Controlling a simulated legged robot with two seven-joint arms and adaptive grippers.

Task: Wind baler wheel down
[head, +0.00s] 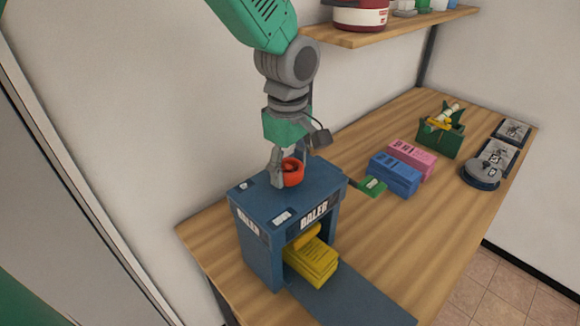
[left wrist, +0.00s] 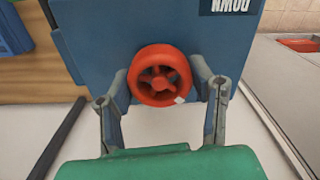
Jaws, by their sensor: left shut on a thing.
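The blue baler (head: 262,212) stands on the near left of the wooden bench, with a red spoked wheel (head: 294,174) on its top. My left gripper (head: 289,178) comes down from above and is shut on the wheel, a finger at each side of it. The left wrist view shows the wheel (left wrist: 157,96) between the two fingers against the blue baler (left wrist: 100,40), with part of a "DOWN" label at the edge. A yellow bundle (head: 315,265) sits in the baler's front opening under a yellow part (head: 305,237). My right gripper is not in view.
Blue (head: 394,174) and pink (head: 412,158) stacks and a small green block (head: 371,187) lie right of the baler. A green box (head: 440,138), a round grey thing (head: 481,173) and dark trays stand farther back. A shelf (head: 400,28) hangs above; the bench front is clear.

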